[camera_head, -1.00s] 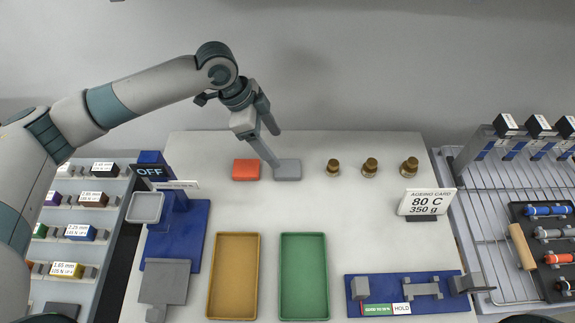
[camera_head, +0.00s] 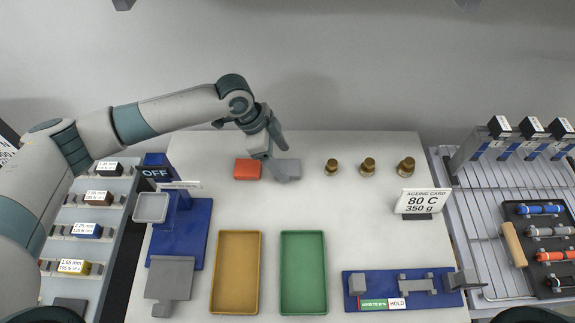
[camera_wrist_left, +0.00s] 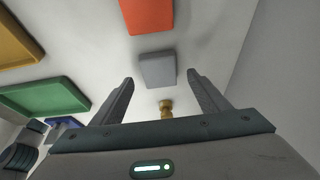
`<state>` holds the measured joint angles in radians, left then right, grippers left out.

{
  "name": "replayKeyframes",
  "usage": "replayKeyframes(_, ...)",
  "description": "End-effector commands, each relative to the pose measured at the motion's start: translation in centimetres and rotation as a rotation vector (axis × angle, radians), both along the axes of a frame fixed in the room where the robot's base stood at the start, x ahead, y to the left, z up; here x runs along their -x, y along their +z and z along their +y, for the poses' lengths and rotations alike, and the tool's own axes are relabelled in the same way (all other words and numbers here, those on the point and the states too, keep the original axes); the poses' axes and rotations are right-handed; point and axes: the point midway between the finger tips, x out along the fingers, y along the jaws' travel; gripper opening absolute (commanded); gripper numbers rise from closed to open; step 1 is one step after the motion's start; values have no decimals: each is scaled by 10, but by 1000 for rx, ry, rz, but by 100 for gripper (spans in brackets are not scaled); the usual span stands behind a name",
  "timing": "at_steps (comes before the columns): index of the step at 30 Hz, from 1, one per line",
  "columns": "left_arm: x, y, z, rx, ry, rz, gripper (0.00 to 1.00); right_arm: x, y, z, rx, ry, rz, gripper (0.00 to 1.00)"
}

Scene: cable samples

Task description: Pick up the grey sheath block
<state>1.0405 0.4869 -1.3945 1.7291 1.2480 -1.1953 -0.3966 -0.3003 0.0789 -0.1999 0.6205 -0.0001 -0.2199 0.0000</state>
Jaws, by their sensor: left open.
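The grey sheath block (camera_head: 291,168) lies flat on the pale table, just right of an orange-red block (camera_head: 247,169). My left gripper (camera_head: 282,164) is open and empty, above and close to the grey block, and covers its left part in the head view. In the left wrist view the grey block (camera_wrist_left: 157,69) shows just beyond and between the two spread fingertips (camera_wrist_left: 160,80). The fingers do not appear to touch it. My right gripper is not in view.
Several brass weights (camera_head: 367,167) stand to the right of the grey block. A yellow tray (camera_head: 236,232) and a green tray (camera_head: 303,233) lie in front. A card (camera_head: 419,202) stands at the right. The table between the blocks and trays is clear.

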Motion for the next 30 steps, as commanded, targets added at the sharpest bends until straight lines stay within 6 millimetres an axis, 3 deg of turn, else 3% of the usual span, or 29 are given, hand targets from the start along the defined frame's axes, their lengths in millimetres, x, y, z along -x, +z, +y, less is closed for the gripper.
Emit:
replayKeyframes(1,2,-3,-2,-1,0,3,69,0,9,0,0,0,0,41)
replayKeyframes(8,1,-24,-9,-1,-1,1,69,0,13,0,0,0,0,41)
replayKeyframes(22,1,-25,-9,-1,-1,0,69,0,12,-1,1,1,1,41)
replayKeyframes(28,1,-25,-9,-1,-1,0,23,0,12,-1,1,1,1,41)
replayKeyframes(30,1,-25,-9,0,-1,0,22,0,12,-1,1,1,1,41)
